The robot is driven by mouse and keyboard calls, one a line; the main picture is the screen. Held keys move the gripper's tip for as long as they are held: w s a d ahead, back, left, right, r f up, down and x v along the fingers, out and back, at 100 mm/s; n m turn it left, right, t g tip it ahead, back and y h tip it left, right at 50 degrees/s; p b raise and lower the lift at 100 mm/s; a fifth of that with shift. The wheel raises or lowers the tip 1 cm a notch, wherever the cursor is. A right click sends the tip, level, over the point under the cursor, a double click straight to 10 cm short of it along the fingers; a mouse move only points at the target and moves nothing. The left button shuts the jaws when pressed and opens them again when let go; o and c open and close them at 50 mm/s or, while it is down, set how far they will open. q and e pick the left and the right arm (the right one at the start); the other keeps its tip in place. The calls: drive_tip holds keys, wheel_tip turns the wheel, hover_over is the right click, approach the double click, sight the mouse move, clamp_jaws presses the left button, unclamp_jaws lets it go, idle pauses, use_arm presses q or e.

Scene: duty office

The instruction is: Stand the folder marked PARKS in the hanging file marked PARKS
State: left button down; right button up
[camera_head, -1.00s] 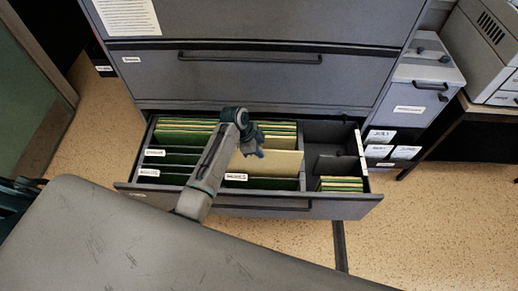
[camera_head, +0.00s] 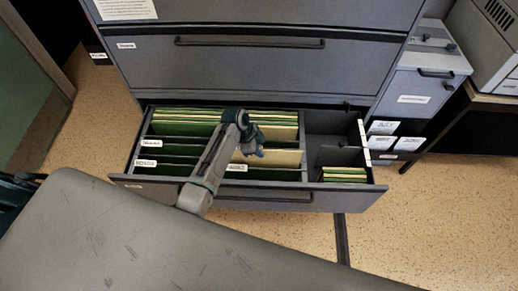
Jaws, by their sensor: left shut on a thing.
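My left gripper (camera_head: 252,148) is over the open bottom drawer (camera_head: 270,201), shut on the top edge of a tan folder (camera_head: 281,158). The folder stands upright, with its lower part hidden down among the dark green hanging files (camera_head: 188,151). White labels show on the files, such as a front label (camera_head: 236,168) just below the folder, but they are too small to read. I cannot tell which file the folder is in. My arm hides part of the files and the folder's left side. My right gripper is out of view.
Several tan and green folders (camera_head: 344,174) stand in the drawer's right compartment, with a bare divider (camera_head: 340,156) behind them. The cabinet's upper drawers (camera_head: 250,65) are shut. A small grey cabinet (camera_head: 413,98) stands at the right. Speckled floor (camera_head: 440,215) is clear at right.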

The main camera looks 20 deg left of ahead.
sight(259, 160)
use_arm(q)
drive_tip(key=shift+f+b, duration=1.95)
drive_tip(key=shift+f, duration=1.3)
drive_tip(key=c, duration=1.5)
unclamp_jaws()
